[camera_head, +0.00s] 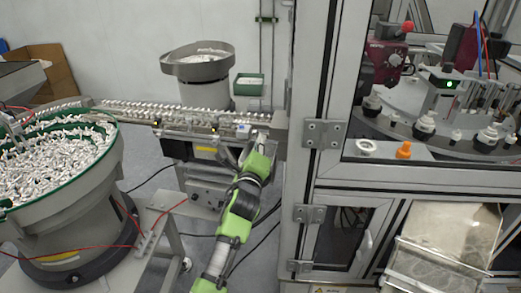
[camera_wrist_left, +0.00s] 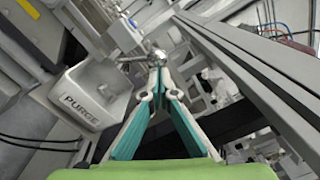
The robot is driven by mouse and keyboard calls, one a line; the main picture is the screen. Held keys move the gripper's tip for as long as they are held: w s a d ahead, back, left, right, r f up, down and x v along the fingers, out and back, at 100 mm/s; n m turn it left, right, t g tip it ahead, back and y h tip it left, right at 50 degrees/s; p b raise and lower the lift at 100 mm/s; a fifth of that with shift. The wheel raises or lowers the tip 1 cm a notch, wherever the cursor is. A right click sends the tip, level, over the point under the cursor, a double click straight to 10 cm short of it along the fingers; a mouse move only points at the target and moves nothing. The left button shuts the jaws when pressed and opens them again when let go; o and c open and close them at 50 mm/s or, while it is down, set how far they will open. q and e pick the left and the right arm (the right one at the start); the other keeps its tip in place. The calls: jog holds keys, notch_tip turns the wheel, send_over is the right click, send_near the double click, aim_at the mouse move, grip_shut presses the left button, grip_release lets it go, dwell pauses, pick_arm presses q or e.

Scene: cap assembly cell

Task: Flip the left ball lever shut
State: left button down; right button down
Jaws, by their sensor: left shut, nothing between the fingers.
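My left gripper (camera_head: 261,136) is at the right end of the conveyor rail, close to the cabinet frame. In the left wrist view its two fingers (camera_wrist_left: 158,68) meet at the tips, and nothing is held between them. A small shiny metal ball (camera_wrist_left: 158,56), which looks like the ball lever's knob, sits right at the fingertips. I cannot tell whether they touch it. In the head view the lever cannot be made out. My right gripper is not in view.
A grey box marked PURGE (camera_wrist_left: 92,96) is left of the fingers in the wrist view. The conveyor rail (camera_head: 140,110) carries many white parts. A bowl feeder (camera_head: 60,215) stands at left, and the metal-framed cabinet (camera_head: 305,150) closes off the right side.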

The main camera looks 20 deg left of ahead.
pick_arm(q)
jog(key=n+p, duration=0.1)
jog(key=n, duration=0.1)
jog(key=a+r+n, duration=0.1)
jog(key=a+r+n+p, duration=0.1)
jog(key=n, duration=0.1)
jog(key=shift+n+g+p, duration=0.3)
jog(key=shift+p, duration=0.05)
jog(key=shift+s+a+r+n+p, duration=0.15)
jog(key=shift+a+n+p, duration=0.25)
jog(key=shift+n, duration=0.4)
jog(key=shift+s+a+r+n+p, duration=0.1)
jog(key=shift+a+n+p, duration=0.25)
jog(key=shift+n, duration=0.45)
jog(key=shift+a, duration=0.1)
